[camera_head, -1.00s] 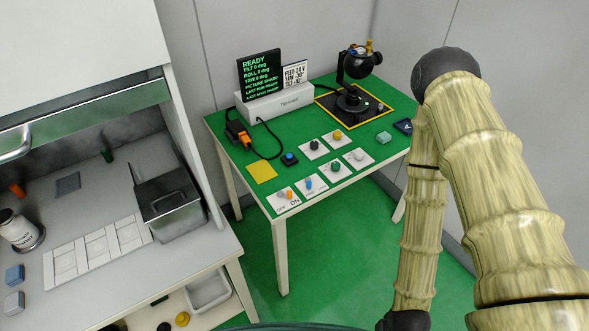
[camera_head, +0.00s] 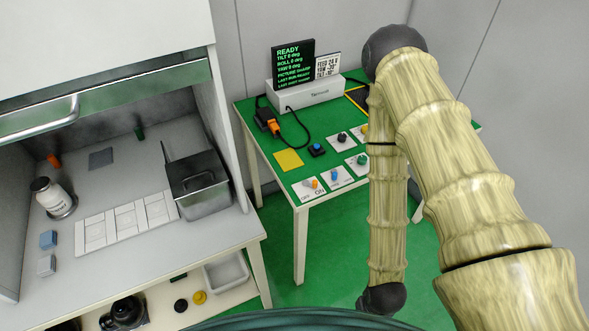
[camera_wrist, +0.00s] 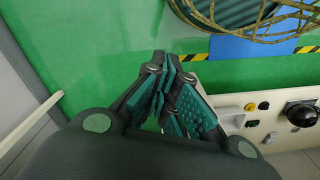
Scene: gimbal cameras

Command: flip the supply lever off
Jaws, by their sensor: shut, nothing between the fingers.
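The supply lever looks to be the orange-tipped lever (camera_head: 312,183) on a white plate (camera_head: 301,196) marked OFF and ON, at the front left corner of the green table (camera_head: 262,141). It leans toward the ON side, though it is small here. My gripper (camera_wrist: 168,64) shows only in the wrist view, its teal-padded fingers together and empty, above green floor. The lever cannot be made out in the wrist view.
Plates with a blue lever (camera_head: 334,171) and knobs stand beside the lever. A black READY screen (camera_head: 293,64) is behind. My arm hides the table's right part. A grey counter (camera_head: 120,255) is at left.

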